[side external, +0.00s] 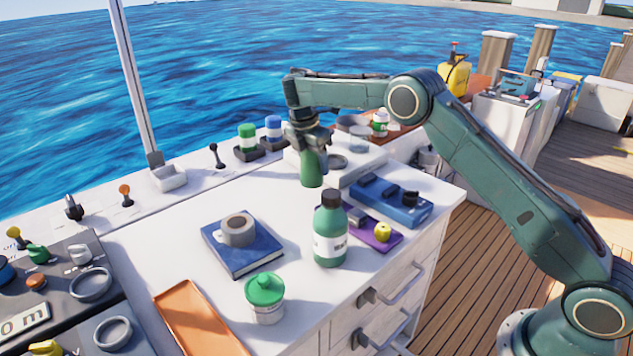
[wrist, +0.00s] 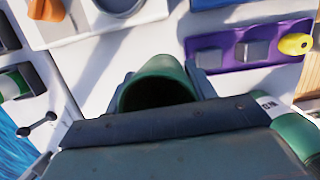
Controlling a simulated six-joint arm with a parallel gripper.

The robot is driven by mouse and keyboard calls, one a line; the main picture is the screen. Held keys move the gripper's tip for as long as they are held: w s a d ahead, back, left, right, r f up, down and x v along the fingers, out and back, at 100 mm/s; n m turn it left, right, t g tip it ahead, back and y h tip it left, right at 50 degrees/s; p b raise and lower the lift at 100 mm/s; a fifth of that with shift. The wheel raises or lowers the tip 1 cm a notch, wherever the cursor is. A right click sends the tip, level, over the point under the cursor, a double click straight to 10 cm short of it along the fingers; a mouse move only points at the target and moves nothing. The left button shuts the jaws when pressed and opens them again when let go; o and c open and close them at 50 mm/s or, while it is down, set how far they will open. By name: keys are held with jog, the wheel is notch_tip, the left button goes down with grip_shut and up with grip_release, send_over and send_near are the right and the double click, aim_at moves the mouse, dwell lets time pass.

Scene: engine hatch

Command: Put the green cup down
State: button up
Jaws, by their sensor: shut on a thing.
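The green cup (side external: 312,168) is upright in my gripper (side external: 309,143), over the far part of the white counter (side external: 170,250) in the side view. My gripper is shut on it from above. I cannot tell whether the cup's base touches the counter. In the wrist view the cup (wrist: 158,85) shows its open, dark inside between the jaws (wrist: 160,90), and nothing can be made out in it.
A green bottle (side external: 330,235), a purple tray (side external: 375,233) and a blue case (side external: 392,200) stand to the right and front. A grey mug (side external: 236,232) sits on a blue book (side external: 243,256). A raised white unit (side external: 355,165) is right behind the cup. Counter left of the cup is clear.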

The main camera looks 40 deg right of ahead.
jog(key=w+a+n+t+y, duration=0.1)
jog(key=w+a+n+t, duration=0.1)
jog(key=w+n, duration=0.6)
jog(key=shift+a+r+n+t, duration=0.15)
jog(key=shift+a+n+t, duration=0.15)
jog(key=shift+n, duration=1.1)
jog(key=shift+f, duration=2.5)
jog(key=shift+f, duration=0.15)
jog(key=o, duration=1.2)
